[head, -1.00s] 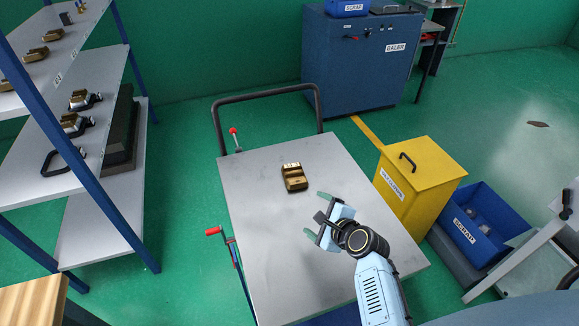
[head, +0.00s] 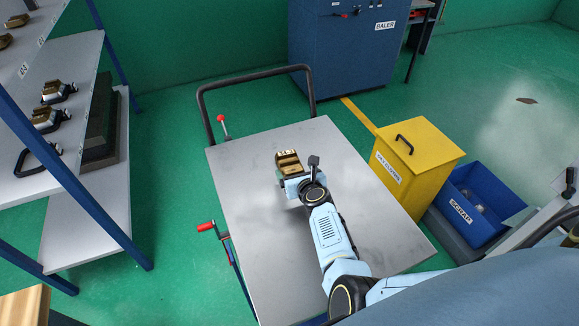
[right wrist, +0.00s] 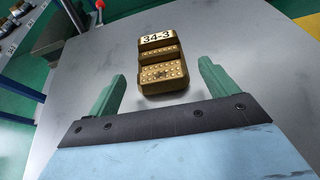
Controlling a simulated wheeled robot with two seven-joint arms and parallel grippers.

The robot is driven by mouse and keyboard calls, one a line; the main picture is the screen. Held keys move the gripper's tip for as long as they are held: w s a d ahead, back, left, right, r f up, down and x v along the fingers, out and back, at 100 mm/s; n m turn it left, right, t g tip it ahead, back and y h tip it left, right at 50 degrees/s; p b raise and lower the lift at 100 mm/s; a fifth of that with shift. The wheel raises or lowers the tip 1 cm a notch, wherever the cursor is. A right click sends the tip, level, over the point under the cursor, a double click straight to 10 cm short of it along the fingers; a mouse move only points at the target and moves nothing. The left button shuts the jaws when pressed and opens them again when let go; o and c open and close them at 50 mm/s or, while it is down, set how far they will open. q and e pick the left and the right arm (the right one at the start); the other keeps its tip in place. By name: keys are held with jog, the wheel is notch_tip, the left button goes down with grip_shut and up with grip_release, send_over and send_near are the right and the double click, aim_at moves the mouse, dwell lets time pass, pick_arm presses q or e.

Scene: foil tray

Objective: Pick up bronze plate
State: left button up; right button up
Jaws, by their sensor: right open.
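The bronze plate (head: 288,161) lies on the grey top of a cart (head: 240,160), toward its far half. In the right wrist view the bronze plate (right wrist: 161,66) shows a label reading 34-3 and rows of round dots. My right gripper (head: 291,178) is just on the near side of the plate in the head view. In the right wrist view its two green fingers (right wrist: 163,85) are spread apart and empty, with the plate just beyond and between their tips. My left gripper is in neither view.
A shelf rack (head: 90,205) with more bronze pieces stands at the left. A yellow bin (head: 420,175) and a blue scrap crate (head: 478,207) stand right of the cart. The cart has a black handle (head: 255,77) at its far end. The top around the plate is clear.

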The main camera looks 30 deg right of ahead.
aim_at(291, 167)
jog(key=shift+w, duration=0.25)
jog(key=b+x, duration=0.1)
jog(key=x, duration=0.1)
jog(key=b+x, duration=0.1)
jog(key=x, duration=0.2)
jog(key=shift+r+b, duration=0.25)
jog(key=shift+b, duration=0.15)
jog(key=c, duration=1.1)
jog(key=shift+r, duration=0.1)
jog(key=shift+c, duration=0.9)
jog(key=shift+r, duration=0.1)
